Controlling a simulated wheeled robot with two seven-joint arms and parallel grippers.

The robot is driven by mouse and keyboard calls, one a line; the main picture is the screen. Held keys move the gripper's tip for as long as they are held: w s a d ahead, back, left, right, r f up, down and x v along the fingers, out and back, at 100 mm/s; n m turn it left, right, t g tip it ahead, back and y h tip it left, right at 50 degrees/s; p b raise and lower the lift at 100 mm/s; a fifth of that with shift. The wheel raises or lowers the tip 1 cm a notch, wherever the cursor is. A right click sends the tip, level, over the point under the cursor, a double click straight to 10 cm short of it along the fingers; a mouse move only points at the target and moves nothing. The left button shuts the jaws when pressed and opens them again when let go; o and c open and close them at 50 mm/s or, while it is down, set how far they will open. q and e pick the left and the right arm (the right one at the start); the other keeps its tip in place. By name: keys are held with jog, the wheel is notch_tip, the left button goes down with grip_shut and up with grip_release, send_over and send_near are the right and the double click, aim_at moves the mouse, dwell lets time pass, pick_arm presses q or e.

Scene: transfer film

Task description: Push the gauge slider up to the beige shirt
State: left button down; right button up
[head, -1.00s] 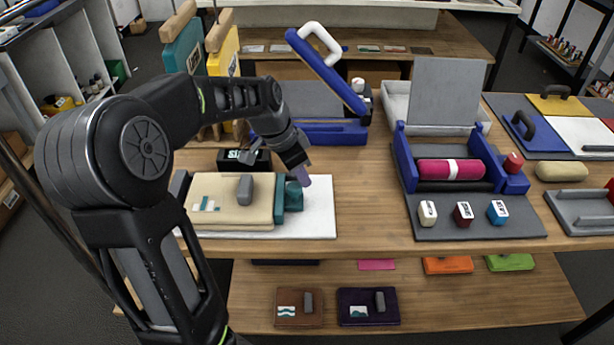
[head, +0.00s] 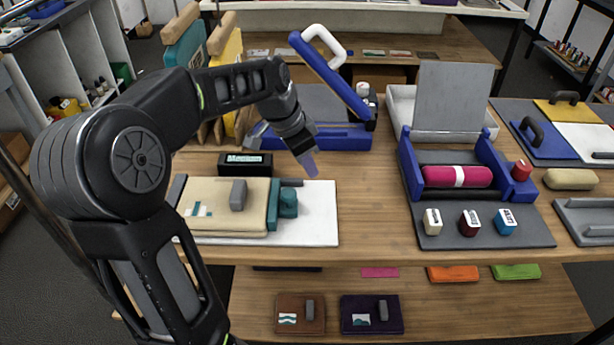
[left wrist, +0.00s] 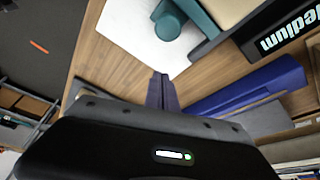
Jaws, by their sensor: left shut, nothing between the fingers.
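The beige shirt (head: 222,222), a flat folded block with a grey handle, lies on the white board (head: 318,222). The teal gauge slider (head: 288,204) stands at the shirt's right edge in the head view; its teal strip appears to touch that edge. The slider's knob also shows in the left wrist view (left wrist: 168,26). My left gripper (head: 312,172) is shut and empty, above the board's back right corner, behind and right of the slider and apart from it. Its fingertips show in the left wrist view (left wrist: 162,80). My right gripper is in no view.
A black "Medium" display (head: 245,164) stands behind the shirt. A blue press with a raised lid (head: 330,75) is behind my gripper. To the right is a blue-sided roller unit (head: 457,177) with several small blocks in front. Bare wood lies between.

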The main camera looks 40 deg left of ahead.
pick_arm(q)
jog(key=d+v, duration=0.1)
jog(key=v, duration=0.6)
jog(key=shift+s+a, duration=0.15)
jog(key=shift+a, duration=0.2)
dwell(0.8)
